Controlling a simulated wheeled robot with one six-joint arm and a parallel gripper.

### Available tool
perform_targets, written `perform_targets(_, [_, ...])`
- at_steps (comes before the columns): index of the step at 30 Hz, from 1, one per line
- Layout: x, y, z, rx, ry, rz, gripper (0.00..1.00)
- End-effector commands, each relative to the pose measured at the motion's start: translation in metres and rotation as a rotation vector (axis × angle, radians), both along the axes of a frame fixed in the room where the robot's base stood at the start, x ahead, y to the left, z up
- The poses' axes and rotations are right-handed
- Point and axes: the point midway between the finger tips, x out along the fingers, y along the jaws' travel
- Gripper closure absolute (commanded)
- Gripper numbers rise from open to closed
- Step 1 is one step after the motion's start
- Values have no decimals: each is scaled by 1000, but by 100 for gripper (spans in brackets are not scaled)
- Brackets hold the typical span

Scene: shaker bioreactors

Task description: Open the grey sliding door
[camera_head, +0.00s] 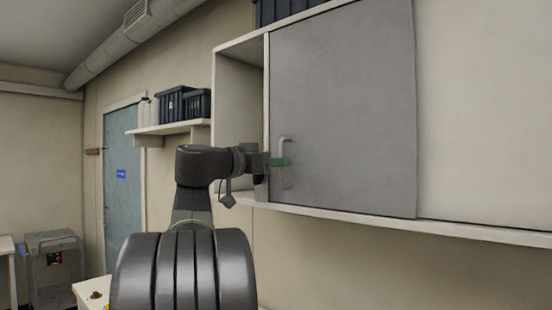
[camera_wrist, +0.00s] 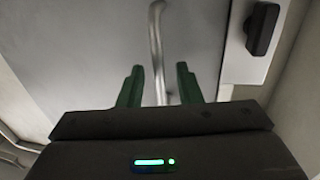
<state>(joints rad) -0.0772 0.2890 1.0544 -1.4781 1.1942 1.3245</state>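The grey sliding door (camera_head: 345,110) covers the middle of the white wall cabinet (camera_head: 480,232). A narrow open bay shows to the left of the door. The door has an upright metal bar handle (camera_head: 285,178) near its left edge. My gripper (camera_head: 279,162) is at the handle, with its green fingers pointing toward it. In the wrist view the handle (camera_wrist: 156,40) runs between the two green fingers (camera_wrist: 159,72). The fingers are apart, with gaps beside the bar, so my gripper is open around the handle.
A shelf (camera_head: 172,128) with dark crates (camera_head: 174,104) is on the wall left of the cabinet. A blue-grey room door (camera_head: 122,185) and a grey cart (camera_head: 55,265) stand farther left. In the wrist view, a dark block (camera_wrist: 262,28) sits on a pale panel.

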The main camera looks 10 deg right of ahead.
Motion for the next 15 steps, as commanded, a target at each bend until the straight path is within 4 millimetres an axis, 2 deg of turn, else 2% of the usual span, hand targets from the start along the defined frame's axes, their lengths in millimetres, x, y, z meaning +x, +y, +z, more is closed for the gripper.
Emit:
perform_targets(9, [1,-3,0,0,0,0,68])
perform_targets(14, [1,-3,0,0,0,0,98])
perform_targets(15, [1,-3,0,0,0,0,100])
